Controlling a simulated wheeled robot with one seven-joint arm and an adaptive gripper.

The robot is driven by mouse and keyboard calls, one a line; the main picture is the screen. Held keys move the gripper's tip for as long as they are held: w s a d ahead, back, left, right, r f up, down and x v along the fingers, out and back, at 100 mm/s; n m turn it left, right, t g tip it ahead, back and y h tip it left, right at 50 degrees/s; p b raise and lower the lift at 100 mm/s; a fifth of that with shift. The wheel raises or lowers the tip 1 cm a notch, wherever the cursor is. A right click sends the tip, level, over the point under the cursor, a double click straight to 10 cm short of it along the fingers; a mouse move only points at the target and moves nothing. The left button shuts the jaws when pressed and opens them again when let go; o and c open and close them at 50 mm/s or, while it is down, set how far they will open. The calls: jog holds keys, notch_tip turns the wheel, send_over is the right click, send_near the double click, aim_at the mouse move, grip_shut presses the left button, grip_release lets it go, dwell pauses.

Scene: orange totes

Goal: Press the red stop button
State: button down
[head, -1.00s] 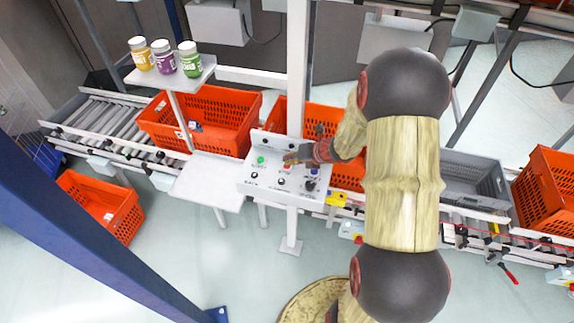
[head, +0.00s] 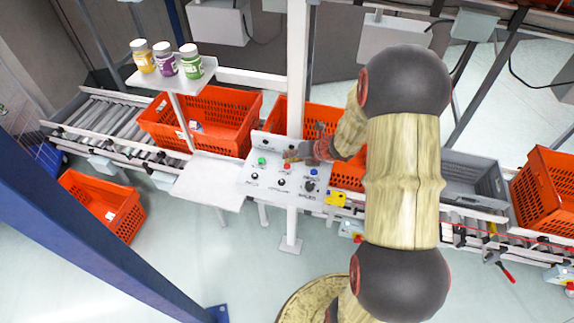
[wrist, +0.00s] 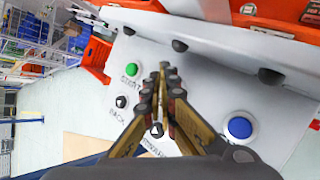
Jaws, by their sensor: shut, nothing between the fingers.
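The red stop button (head: 287,167) sits on the sloped white control panel (head: 246,182), between a green button (head: 262,161) and a blue button (head: 315,172). My gripper (head: 288,155) is shut and empty, its fingertips just behind the red button in the head view. Whether they touch the panel I cannot tell there. In the wrist view the shut fingers (wrist: 165,70) point at the panel between the green button (wrist: 131,69) and the blue button (wrist: 239,127). The red button is hidden behind the fingers in that view.
Black knobs (head: 282,183) line the panel's lower row. A raised back edge (wrist: 205,35) with dark knobs runs behind the buttons. Orange totes (head: 215,105) stand on the conveyor behind. A shelf (head: 190,82) with three jars is at the upper left.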

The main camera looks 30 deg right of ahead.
aim_at(289, 165)
jog(key=shift+r+p, duration=2.2)
jog(key=shift+r, duration=0.35)
